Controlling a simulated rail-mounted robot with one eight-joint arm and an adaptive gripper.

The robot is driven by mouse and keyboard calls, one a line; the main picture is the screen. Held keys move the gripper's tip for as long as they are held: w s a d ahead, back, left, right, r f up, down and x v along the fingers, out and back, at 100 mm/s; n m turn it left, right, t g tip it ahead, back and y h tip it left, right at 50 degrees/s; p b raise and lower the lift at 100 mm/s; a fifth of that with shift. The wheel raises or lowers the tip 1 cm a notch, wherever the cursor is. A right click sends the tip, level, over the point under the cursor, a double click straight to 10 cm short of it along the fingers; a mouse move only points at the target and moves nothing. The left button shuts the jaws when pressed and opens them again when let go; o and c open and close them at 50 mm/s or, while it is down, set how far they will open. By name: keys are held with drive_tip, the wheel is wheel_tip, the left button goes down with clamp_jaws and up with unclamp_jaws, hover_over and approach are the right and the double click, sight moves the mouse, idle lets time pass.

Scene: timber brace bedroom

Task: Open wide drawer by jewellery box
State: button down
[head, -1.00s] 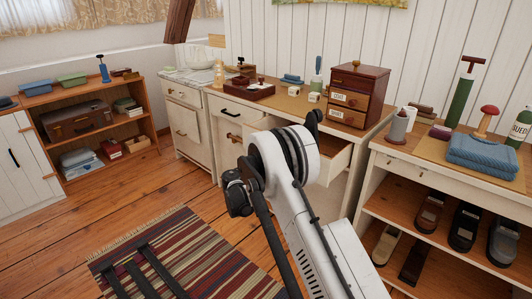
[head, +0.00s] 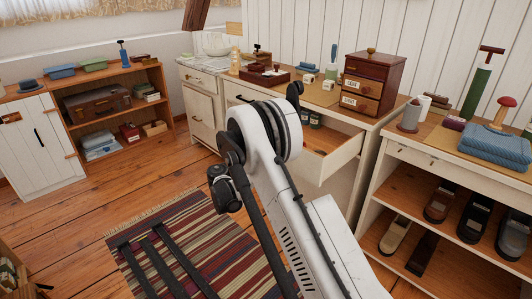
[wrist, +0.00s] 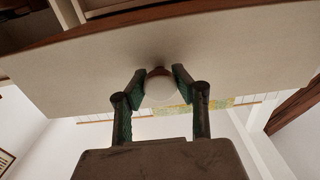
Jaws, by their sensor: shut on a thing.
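The jewellery box (head: 366,83), dark red-brown with small labelled drawers, stands on the right part of the long dresser top. Below it the wide cream drawer (head: 339,164) is pulled out, its wooden interior and small dark jars showing. In the wrist view the pale drawer front (wrist: 80,75) fills the upper part. My gripper (wrist: 160,86) is shut on a round knob (wrist: 160,91) with a brown base and pale end, at the front's lower middle. In the head view my own arm hides the gripper and knob.
Another drawer (head: 240,92) with a black handle is at the dresser's left. A striped rug (head: 190,235) lies on the floor. Open floor lies left of my arm.

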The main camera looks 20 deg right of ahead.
drive_tip(key=c, duration=1.3)
unclamp_jaws()
drive_tip(key=v, duration=1.2)
